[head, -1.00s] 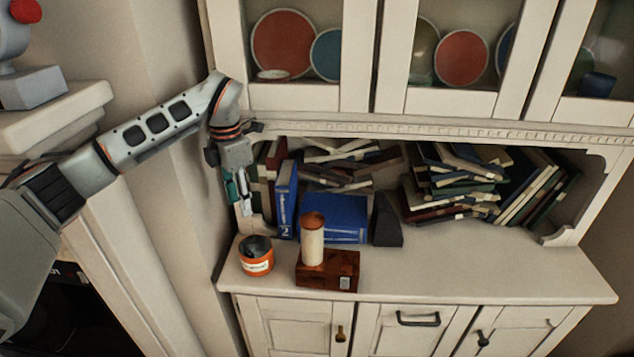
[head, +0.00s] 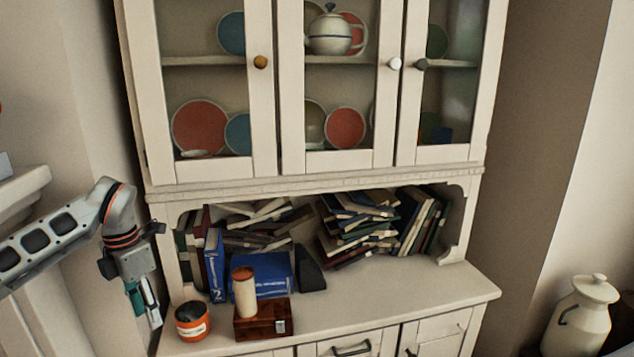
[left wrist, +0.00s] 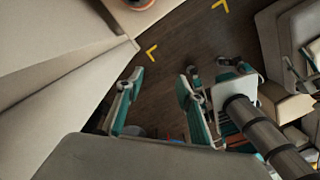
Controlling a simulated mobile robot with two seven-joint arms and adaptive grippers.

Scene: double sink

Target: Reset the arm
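My left arm comes in at the left of the head view. Its gripper (head: 145,302) hangs downward at the left end of the cabinet counter, in front of the wall and cabinet side. In the left wrist view the left gripper (left wrist: 160,80) has its two teal fingers clearly apart, with only dark floor between them, so it is open and empty. Another teal gripper part (left wrist: 232,70), apparently of my right gripper, shows to the right in the left wrist view beside a dark tube. Its fingers are too unclear to judge.
The counter (head: 400,300) carries an orange can (head: 192,321), a wooden box (head: 263,318) with a cylinder (head: 244,291) on it, and blue books (head: 262,273). Several books are piled behind. A white jug (head: 580,315) stands at right. The counter's right part is clear.

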